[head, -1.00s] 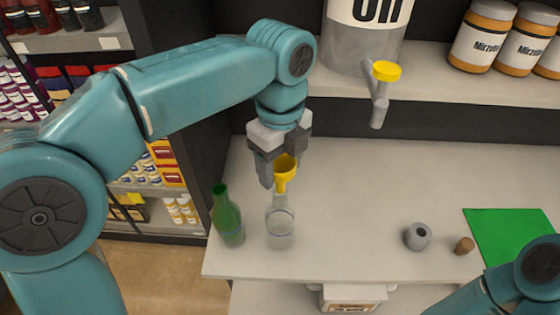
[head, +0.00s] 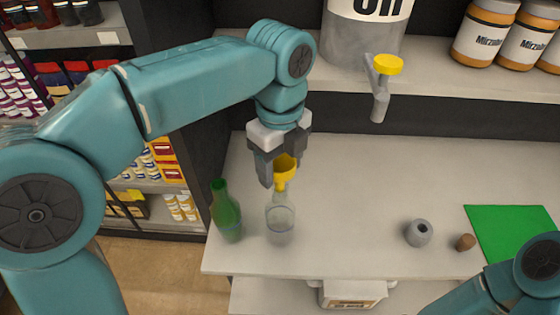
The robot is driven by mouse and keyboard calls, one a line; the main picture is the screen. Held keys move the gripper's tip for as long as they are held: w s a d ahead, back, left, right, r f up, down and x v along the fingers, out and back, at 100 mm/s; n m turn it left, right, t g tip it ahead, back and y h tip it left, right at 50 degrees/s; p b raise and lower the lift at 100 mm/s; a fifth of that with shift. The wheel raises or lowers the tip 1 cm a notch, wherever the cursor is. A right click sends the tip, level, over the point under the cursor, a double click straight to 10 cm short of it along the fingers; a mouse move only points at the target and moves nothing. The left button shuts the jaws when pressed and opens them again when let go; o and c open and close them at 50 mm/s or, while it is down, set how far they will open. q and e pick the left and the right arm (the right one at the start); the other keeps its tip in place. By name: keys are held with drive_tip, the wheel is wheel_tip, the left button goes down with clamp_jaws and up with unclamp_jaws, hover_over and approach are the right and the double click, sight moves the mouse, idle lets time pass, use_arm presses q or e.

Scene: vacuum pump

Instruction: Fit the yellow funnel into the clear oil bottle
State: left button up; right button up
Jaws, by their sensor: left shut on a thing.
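The yellow funnel (head: 285,170) is held by my left gripper (head: 276,172), whose fingers are shut on it. The clear oil bottle (head: 280,222) stands upright on the white counter, directly below the funnel in the head view. The funnel's narrow end meets the top of the bottle's neck in the picture; I cannot tell how far it sits inside. My right gripper is out of view; only part of my right arm shows at the lower right.
A green bottle (head: 227,212) stands close to the left of the clear bottle. A grey round piece (head: 419,232), a brown cork (head: 465,242) and a green mat (head: 512,232) lie at the right. An oil drum (head: 362,45) with a yellow-topped tap (head: 387,66) stands on the shelf behind. The counter's middle is clear.

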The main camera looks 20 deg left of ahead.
use_arm(q)
drive_tip(key=shift+w+f+b, duration=0.1)
drive_tip(key=shift+f+b, duration=0.2)
drive_tip(key=shift+f, duration=0.45)
drive_tip(key=shift+f+b, duration=0.7)
drive_tip(key=shift+f, duration=0.25)
idle(0.5)
drive_tip(key=o, duration=1.1)
drive_tip(key=shift+r, duration=0.1)
wheel_tip(320, 180, up, 16)
drive_tip(key=p, duration=0.3)
drive_tip(key=shift+w+r+p, duration=0.1)
drive_tip(key=shift+p, duration=0.2)
